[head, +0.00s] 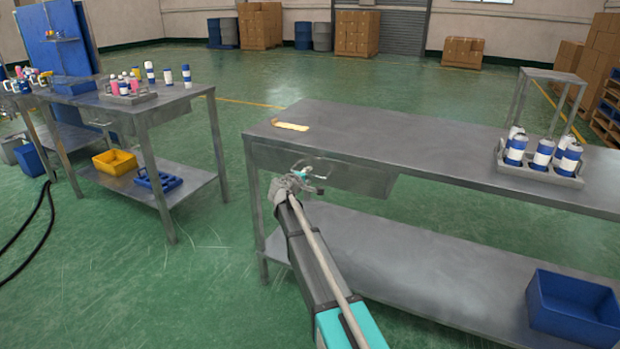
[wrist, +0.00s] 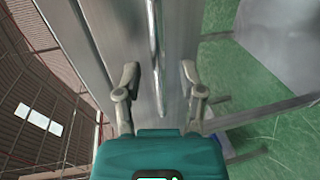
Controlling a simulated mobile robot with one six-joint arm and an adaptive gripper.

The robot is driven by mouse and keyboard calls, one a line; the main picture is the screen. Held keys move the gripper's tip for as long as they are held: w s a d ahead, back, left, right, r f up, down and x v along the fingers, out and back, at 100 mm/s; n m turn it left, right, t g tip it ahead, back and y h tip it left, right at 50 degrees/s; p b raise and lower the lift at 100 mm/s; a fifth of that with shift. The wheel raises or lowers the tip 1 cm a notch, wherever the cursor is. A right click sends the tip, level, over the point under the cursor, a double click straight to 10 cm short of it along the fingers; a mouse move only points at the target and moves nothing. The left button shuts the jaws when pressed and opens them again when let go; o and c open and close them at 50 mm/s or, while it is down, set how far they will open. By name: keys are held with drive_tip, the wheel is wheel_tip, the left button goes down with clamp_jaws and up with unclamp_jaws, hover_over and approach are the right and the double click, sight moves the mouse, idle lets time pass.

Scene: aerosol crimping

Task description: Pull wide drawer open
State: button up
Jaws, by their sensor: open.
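The wide drawer (head: 355,178) sits under the left end of the grey steel table in the head view. Its front looks close to the table's edge; I cannot tell if it stands out a little. My gripper (head: 312,173) is at the left part of the drawer front and hides some of it. In the wrist view my gripper (wrist: 159,75) is open, with one finger on each side of the drawer's long bar handle (wrist: 154,40). Gaps show between the handle and both fingers.
The steel table (head: 430,150) bears a yellow item (head: 290,125) and a tray of cans (head: 540,178). A blue bin (head: 573,308) stands on its lower shelf. Another table (head: 165,100) stands to the left, with open green floor between.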

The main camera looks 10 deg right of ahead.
drive_tip(key=shift+w+d+f, duration=0.1)
drive_tip(key=shift+w+d, duration=0.3)
drive_tip(key=shift+w, duration=0.1)
clamp_jaws()
